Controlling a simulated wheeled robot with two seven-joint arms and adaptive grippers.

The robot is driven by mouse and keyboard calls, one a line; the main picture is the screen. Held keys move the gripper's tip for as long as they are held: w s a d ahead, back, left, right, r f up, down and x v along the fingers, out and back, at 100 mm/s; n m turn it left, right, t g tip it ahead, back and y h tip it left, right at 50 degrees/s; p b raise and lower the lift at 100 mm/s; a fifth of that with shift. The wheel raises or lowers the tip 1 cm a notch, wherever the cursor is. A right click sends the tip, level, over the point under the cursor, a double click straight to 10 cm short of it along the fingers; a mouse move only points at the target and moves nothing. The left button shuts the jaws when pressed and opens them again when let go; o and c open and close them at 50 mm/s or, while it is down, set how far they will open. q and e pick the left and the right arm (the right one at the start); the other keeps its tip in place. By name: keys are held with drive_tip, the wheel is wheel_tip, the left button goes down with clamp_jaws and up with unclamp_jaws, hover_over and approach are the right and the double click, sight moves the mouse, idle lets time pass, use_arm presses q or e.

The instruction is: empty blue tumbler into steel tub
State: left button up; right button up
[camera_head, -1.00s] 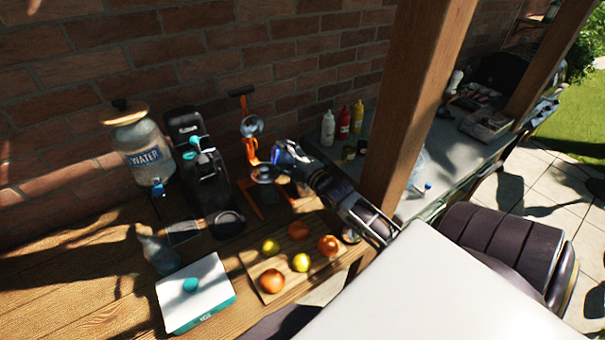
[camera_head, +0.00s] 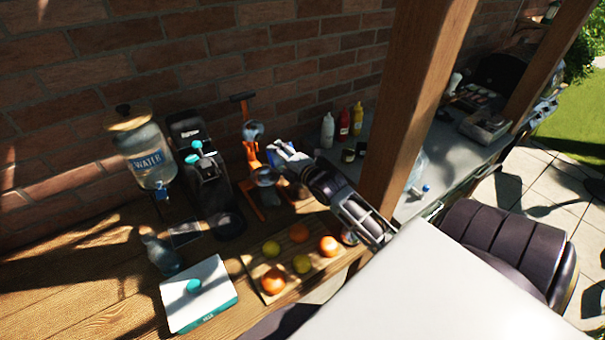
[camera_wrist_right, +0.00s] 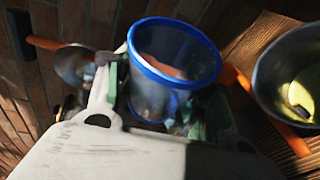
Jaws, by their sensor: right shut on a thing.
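My right gripper (camera_wrist_right: 165,100) is shut on the blue tumbler (camera_wrist_right: 172,66), a clear cup with a bright blue rim. In the right wrist view the camera looks into its mouth; I cannot clearly tell its contents. In the head view my right gripper (camera_head: 287,157) is beside the orange juicer, and the tumbler is small and hard to make out there. A round steel tub (camera_wrist_right: 292,72) is at the right of the wrist view, apart from the tumbler, with a yellowish patch inside. It appears small and shiny in the head view (camera_head: 265,177). My left gripper is out of view.
The orange press (camera_head: 250,148) stands close to the gripper. A black coffee machine (camera_head: 203,165) and a water dispenser (camera_head: 143,150) stand left. A board (camera_head: 322,262) with several fruits and a white box (camera_head: 200,305) lie in front. A wooden post (camera_head: 415,90) rises right.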

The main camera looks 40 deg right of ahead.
drive_tip(key=shift+w+a+r, duration=0.1)
drive_tip(key=shift+a, duration=0.1)
drive_tip(key=shift+w+a+r+n+g+h, duration=0.25)
drive_tip(key=shift+a+r+n, duration=0.2)
drive_tip(key=shift+n, duration=0.25)
drive_tip(key=shift+r+n+g, duration=0.15)
drive_tip(key=shift+n+g, duration=0.1)
drive_tip(key=shift+n, duration=0.25)
drive_tip(key=shift+f+n+g+h, duration=0.3)
drive_tip(key=shift+f+n+h, duration=0.1)
drive_tip(key=shift+n+h, duration=0.2)
drive_tip(key=shift+s+r, duration=0.1)
drive_tip(key=shift+r+n+g+h, duration=0.2)
drive_tip(key=shift+n+g+h, duration=0.1)
drive_tip(key=shift+n, duration=0.3)
